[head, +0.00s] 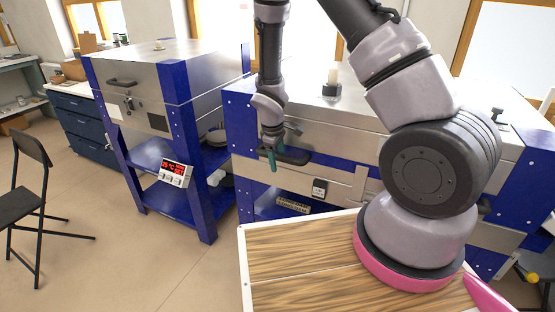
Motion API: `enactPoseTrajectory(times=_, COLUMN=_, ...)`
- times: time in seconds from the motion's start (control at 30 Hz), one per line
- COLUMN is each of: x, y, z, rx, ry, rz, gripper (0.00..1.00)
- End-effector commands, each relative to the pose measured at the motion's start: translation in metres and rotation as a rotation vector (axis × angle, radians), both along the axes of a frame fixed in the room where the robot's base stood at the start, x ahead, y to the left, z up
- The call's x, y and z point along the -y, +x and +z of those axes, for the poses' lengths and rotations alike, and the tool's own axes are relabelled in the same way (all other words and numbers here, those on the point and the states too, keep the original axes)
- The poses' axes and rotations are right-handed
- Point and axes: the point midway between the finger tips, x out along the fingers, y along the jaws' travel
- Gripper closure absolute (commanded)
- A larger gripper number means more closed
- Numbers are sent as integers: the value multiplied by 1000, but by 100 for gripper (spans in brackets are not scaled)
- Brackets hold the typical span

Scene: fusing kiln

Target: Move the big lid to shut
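The big lid (345,136) is the wide silver top of the larger blue-framed kiln, on the right in the head view. It looks low and nearly level over the kiln body; my arm hides much of its right side, and I cannot tell whether a gap is left at its front edge. A dark handle (293,156) sticks out at the front left of the lid. My gripper (271,160), with greenish fingers, points down at this handle and overlaps it in the picture. I cannot tell whether the fingers are open or closed around it.
A smaller blue-framed kiln (165,70) with a red-digit controller (175,172) stands to the left. A black folding chair (25,195) is at the far left. Clear floor (120,260) lies between them. A wood-topped surface (300,275) is in the foreground.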

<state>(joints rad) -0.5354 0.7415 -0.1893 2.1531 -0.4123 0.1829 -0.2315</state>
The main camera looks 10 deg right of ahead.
Motion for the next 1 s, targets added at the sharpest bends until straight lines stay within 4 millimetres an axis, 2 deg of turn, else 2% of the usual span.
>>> enactPoseTrajectory(times=0.57, x=0, y=2, z=5, rx=5, ry=2, rz=-1, gripper=38)
enactPoseTrajectory(times=0.67, x=-1, y=1, z=15, rx=6, ry=2, rz=-2, gripper=38)
enactPoseTrajectory(times=1.0, x=-10, y=-11, z=80, rx=7, ry=3, rz=-1, gripper=38)
